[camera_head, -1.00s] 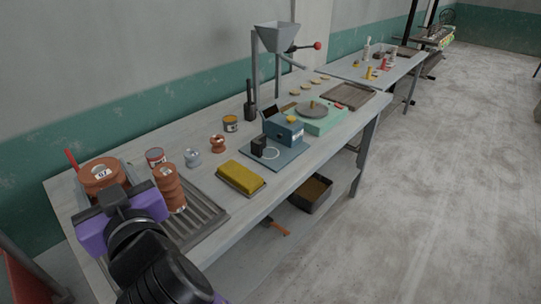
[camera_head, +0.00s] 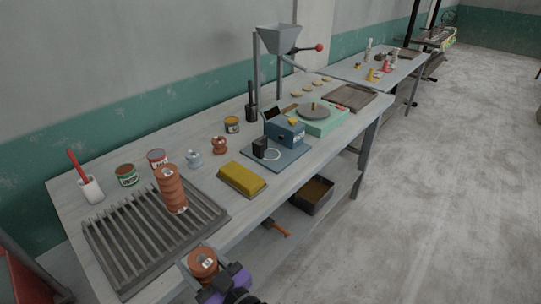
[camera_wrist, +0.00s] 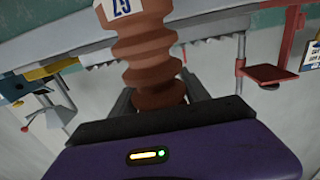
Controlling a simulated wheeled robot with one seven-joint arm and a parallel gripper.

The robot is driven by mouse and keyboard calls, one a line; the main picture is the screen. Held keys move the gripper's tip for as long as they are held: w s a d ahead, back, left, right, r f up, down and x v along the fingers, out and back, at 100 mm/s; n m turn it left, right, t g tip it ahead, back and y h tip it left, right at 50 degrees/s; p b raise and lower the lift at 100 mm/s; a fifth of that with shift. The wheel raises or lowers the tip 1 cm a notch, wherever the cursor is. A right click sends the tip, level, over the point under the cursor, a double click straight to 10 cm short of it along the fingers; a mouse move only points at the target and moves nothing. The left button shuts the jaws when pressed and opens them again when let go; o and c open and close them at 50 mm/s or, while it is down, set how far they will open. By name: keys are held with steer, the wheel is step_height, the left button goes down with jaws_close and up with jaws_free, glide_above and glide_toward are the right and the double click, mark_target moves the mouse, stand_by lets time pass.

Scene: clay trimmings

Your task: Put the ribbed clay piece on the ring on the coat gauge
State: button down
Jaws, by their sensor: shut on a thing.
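My gripper (camera_head: 214,282) is shut on a ribbed brown clay piece (camera_head: 202,262) with a white label on top. It holds the piece off the front edge of the bench, apart from the rack. In the wrist view the ribbed piece (camera_wrist: 145,55) stands between the fingers, with its label partly cut off at the top. The coat gauge (camera_head: 285,131) is a blue box on a flat blue plate farther along the bench. The white ring (camera_head: 272,155) is marked on that plate, beside a small black block (camera_head: 259,148). Nothing stands on the ring.
A yellow sponge-like block (camera_head: 242,179) lies between the rack and gauge. The floor at right is clear.

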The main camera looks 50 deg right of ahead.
steer(key=shift+y, duration=0.3)
steer(key=d+f, duration=0.1)
steer(key=f, duration=0.2)
steer(key=s+f, duration=0.1)
steer(key=f, duration=0.2)
steer(key=s+d+f, duration=0.1)
steer(key=f, duration=0.1)
steer(key=shift+s+d+f, duration=0.2)
steer(key=shift+d+f, duration=0.1)
steer(key=shift+f, duration=0.1)
steer(key=shift+a+r, duration=0.1)
steer(key=shift+r, duration=0.05)
